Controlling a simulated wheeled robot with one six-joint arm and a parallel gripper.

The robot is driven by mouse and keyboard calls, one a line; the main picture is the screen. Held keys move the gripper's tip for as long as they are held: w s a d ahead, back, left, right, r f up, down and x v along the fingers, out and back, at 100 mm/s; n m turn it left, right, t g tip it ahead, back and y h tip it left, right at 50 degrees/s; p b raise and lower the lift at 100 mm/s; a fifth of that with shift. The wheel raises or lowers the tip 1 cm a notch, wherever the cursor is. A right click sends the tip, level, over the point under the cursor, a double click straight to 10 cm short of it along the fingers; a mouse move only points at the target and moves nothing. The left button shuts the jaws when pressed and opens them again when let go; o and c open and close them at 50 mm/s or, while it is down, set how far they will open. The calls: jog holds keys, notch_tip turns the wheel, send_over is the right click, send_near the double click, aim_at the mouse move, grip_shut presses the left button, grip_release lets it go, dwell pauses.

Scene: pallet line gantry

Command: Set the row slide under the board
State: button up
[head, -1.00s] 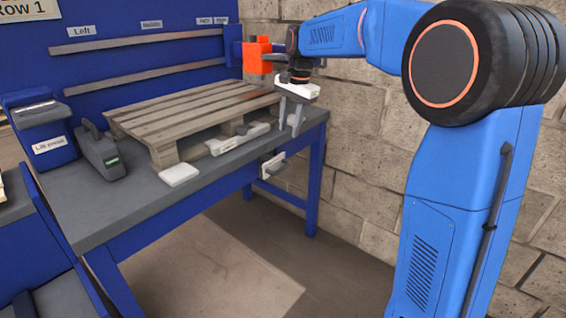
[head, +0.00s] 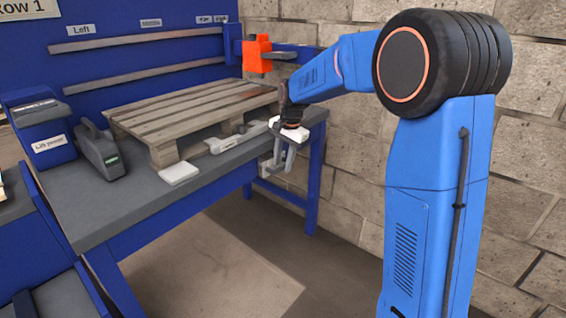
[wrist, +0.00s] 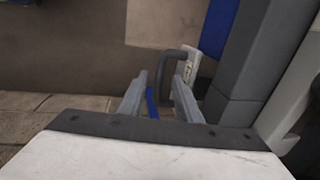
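My gripper (head: 280,160) is at the front right edge of the grey bench, pointing down. In the wrist view my gripper (wrist: 160,97) has its two fingers apart. A grey U-shaped handle (wrist: 163,57) on a whitish plate (wrist: 193,66) shows between and just beyond the fingertips; contact cannot be told. In the head view my gripper mostly hides this handle. A blue board (head: 200,65) with labels such as "Left" and two grey rails (head: 140,38) stands behind the bench. An orange block (head: 257,54) sits at its right end. No part is clearly marked as the row slide.
A wooden pallet (head: 190,110) lies on the bench (head: 130,205), with a light grey bar (head: 238,138) along its front. A block wall (head: 350,165) is close on the right.

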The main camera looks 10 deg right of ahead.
jog(key=shift+f, duration=0.1)
jog(key=shift+c, duration=0.3)
grip_shut()
jog(key=s+d, duration=0.5)
jog(key=s, duration=0.1)
jog(key=shift+s, duration=0.4)
jog(key=shift+o, duration=0.3)
grip_release()
notch_tip(320, 180, up, 17)
jog(key=s+d, duration=0.2)
jog(key=shift+s, duration=0.25)
